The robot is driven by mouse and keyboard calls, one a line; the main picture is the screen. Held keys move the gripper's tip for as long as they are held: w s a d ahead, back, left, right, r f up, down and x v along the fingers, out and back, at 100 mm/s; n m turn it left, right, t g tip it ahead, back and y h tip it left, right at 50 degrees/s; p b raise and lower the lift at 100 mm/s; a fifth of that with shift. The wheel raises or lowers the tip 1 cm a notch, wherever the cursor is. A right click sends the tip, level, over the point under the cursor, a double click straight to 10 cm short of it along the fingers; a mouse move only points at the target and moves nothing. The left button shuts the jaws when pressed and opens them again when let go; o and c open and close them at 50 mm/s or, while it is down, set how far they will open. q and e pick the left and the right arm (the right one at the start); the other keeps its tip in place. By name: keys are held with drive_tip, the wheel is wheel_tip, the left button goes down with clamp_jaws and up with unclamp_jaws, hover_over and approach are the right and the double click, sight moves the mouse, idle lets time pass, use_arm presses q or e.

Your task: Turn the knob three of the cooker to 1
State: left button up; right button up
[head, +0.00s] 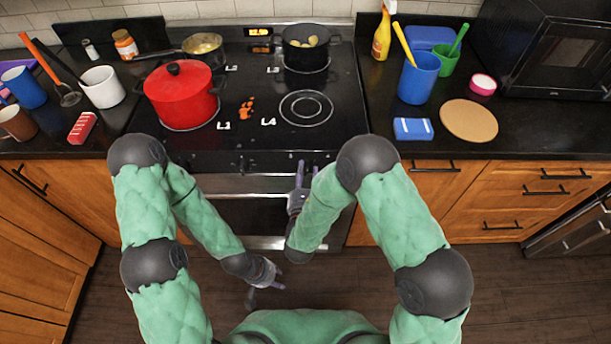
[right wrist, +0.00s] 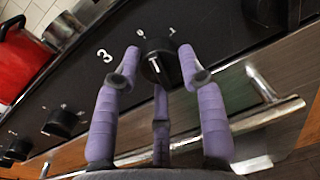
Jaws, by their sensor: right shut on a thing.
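The black cooker knob (right wrist: 158,62) is on the dark front panel in the right wrist view, with a large white "3" to its left and small marks, one reading "1", above it. A white line shows on the knob's face. My right gripper (right wrist: 160,75) is shut on this knob, with purple fingers on both sides. In the head view my right gripper (head: 300,172) is at the cooker's (head: 262,160) front edge, and the knob is hard to make out. My left gripper (head: 265,285) hangs low in front of the cooker, fingers apart and empty.
More knobs (right wrist: 62,122) sit along the panel. A metal oven handle (right wrist: 275,110) runs below it. A red pot (head: 180,95), a black pot (head: 305,50) and a pan (head: 203,46) stand on the hob. The front right burner (head: 306,108) is bare.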

drive_tip(key=m+b, duration=0.3)
drive_tip(key=m, duration=0.1)
drive_tip(key=shift+m+b, duration=0.3)
drive_tip(key=shift+d+r+m+y+b, duration=0.15)
drive_tip(key=shift+m+y+b, duration=0.15)
drive_tip(key=shift+m+b, duration=1.75)
drive_tip(key=shift+m, duration=0.25)
drive_tip(key=o, duration=1.1)
drive_tip(key=shift+w, duration=0.1)
drive_tip(key=shift+o, duration=0.2)
drive_tip(key=s, duration=1.2)
drive_tip(key=shift+a+r, duration=0.25)
drive_tip(key=shift+r, duration=0.05)
